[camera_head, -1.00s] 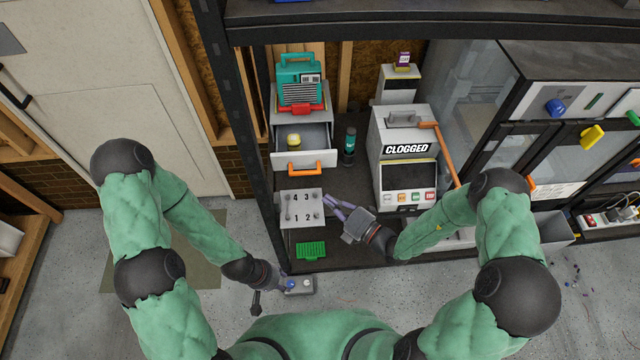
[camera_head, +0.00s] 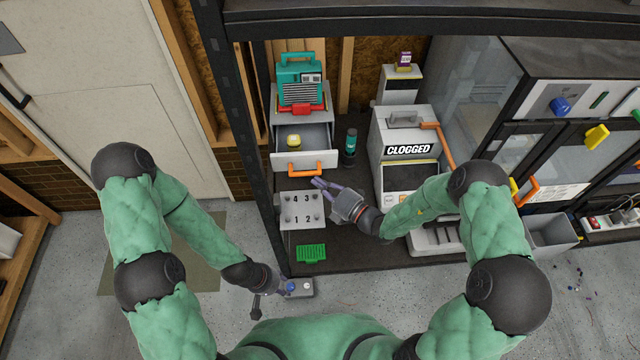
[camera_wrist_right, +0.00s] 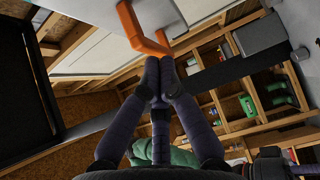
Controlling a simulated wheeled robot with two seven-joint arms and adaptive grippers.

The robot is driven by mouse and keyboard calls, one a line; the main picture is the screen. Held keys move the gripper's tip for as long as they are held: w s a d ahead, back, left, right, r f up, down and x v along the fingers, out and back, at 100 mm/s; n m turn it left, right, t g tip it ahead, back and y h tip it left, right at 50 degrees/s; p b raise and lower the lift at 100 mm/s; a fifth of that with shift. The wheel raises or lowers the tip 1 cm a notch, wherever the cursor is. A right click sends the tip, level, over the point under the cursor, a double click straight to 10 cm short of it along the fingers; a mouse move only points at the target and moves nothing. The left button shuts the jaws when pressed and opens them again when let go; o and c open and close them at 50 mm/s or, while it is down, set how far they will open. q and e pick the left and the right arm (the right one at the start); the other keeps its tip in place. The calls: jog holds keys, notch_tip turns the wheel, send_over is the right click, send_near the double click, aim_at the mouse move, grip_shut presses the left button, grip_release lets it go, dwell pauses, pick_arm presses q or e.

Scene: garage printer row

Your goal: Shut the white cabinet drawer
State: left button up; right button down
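The white cabinet (camera_head: 287,117) stands on the shelf at the left. Its drawer (camera_head: 325,160) is pulled out, with an orange handle (camera_head: 305,170) on the front and a small yellow object (camera_head: 293,141) inside. My right gripper (camera_head: 317,183) is just in front of the drawer, slightly below and right of the handle. In the right wrist view its fingertips (camera_wrist_right: 159,74) are together and empty, close to the orange handle (camera_wrist_right: 140,30); contact is unclear.
A teal device (camera_head: 299,80) sits on the cabinet. A dark bottle (camera_head: 350,147) stands right of the drawer. A numbered plate (camera_head: 302,209) and green tray (camera_head: 311,253) lie in front. The "CLOGGED" machine (camera_head: 400,130) is at right.

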jog(key=w+b, duration=0.1)
jog(key=w, duration=1)
jog(key=shift+w, duration=0.25)
pick_arm(q)
jog(key=shift+f, duration=0.65)
pick_arm(e)
jog(key=shift+s, duration=0.1)
jog(key=shift+s+d, duration=0.15)
jog(key=shift+s, duration=0.45)
jog(key=s+d+p, duration=0.1)
jog(key=s+p, duration=0.1)
jog(key=s, duration=0.3)
pick_arm(q)
jog(key=s+r, duration=0.1)
jog(key=a+r+p, duration=0.1)
jog(key=r, duration=0.1)
jog(key=shift+s+a+r, duration=0.1)
jog(key=shift+s+a, duration=0.1)
jog(key=shift+s, duration=0.2)
pick_arm(e)
send_near(326, 163)
jog(key=shift+s+a+r, duration=0.1)
jog(key=shift+s+a, duration=0.1)
jog(key=shift+a, duration=0.4)
jog(key=shift+s+a+r, duration=0.1)
jog(key=shift+s+a, duration=0.05)
jog(key=shift+a, duration=0.45)
